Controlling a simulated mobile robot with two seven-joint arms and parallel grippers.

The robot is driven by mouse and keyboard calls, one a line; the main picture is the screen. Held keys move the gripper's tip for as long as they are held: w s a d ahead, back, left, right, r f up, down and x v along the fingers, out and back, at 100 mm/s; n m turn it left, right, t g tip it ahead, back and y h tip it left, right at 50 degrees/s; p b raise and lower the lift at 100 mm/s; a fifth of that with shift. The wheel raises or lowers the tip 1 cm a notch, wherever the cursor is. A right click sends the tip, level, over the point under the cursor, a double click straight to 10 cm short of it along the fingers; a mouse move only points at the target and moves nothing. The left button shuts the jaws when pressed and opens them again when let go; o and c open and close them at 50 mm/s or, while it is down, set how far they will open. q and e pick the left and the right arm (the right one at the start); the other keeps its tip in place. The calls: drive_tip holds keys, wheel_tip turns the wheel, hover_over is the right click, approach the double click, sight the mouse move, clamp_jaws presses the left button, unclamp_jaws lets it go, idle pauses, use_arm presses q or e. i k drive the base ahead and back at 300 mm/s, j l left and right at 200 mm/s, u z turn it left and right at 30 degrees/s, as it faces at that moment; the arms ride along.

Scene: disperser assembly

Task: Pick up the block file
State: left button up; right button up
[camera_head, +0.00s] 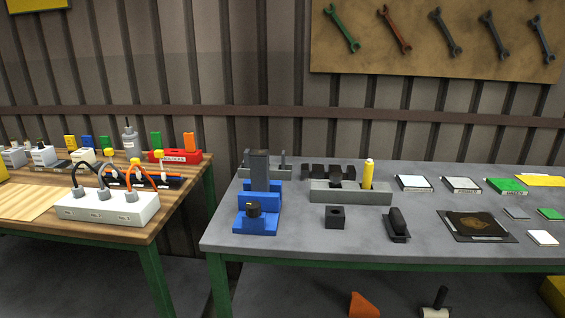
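Neither of my grippers shows in this view. I cannot tell for certain which thing is the block file. One elongated black piece (398,225) with a raised grip lies at the front middle of the grey table. A dark square block (335,217) with a hole in its top stands to its left, apart from it. Behind both is a long grey holder (327,194) with a yellow cylinder (367,174) upright in it. Nothing touches the black piece from above.
The grey table (300,255) also bears a blue vise-like fixture (262,190) at left, a dark mat (479,226), and white and green boxes (507,185) at right. A wooden table (120,231) at left holds a white socket box (107,207). A gap separates the tables.

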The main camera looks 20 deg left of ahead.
sight(397, 225)
drive_tip(key=i+l+u, duration=0.1)
drive_tip(key=i+l, duration=0.65)
drive_tip(key=l, duration=0.3)
drive_tip(key=i+u, duration=0.05)
